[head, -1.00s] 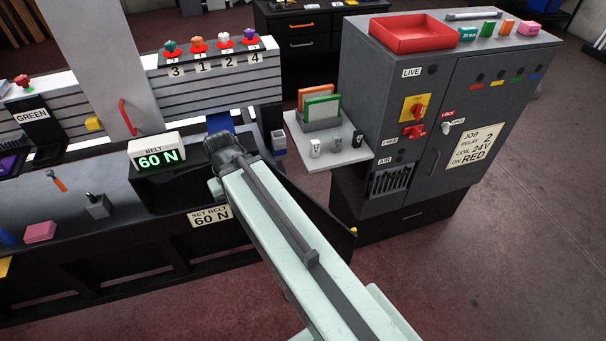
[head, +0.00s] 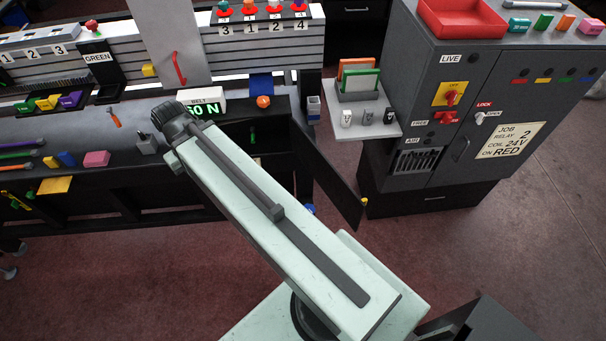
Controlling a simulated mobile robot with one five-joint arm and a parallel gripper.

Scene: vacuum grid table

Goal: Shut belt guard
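The belt guard appears to be the dark panel (head: 334,182) standing swung out from the bench front, with a small yellow knob (head: 364,200) at its outer edge. The dark opening (head: 272,140) beside it is uncovered, and a small green part (head: 253,136) shows inside. The belt display (head: 205,104) is partly covered by my arm, with "0 N" readable. My arm's pale link crosses the middle of the view and ends in a dark joint at the bench, left of the opening.
A grey cabinet (head: 520,90) with switches and a side shelf (head: 360,120) holding cards and small containers stands right of the panel. Bare floor (head: 470,240) lies in front of it. The bench at left carries tools and coloured blocks, including a pink block (head: 97,158).

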